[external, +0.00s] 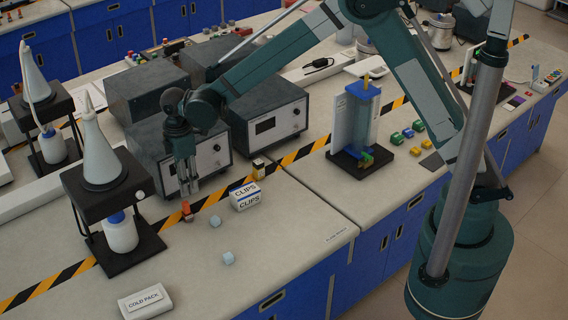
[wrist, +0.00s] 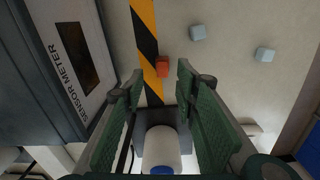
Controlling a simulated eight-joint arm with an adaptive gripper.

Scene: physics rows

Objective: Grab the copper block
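The copper block (external: 187,208) is a small orange-brown cube on the pale bench, beside the black-and-yellow striped tape. In the wrist view the copper block (wrist: 163,66) lies just past the fingertips, in line with the gap between them. My gripper (external: 188,193) points down close above the block in the external view. In the wrist view my gripper (wrist: 160,80) has its two green-padded fingers apart, with nothing between the tips. I cannot tell the exact height of the tips above the block.
Two pale blue-grey cubes (external: 215,221) (external: 228,258) lie nearby, and a CLIPS box (external: 246,201) stands to the right. A grey meter box (external: 180,160) is close behind my gripper. A stand with a white bottle (external: 121,233) is to the left.

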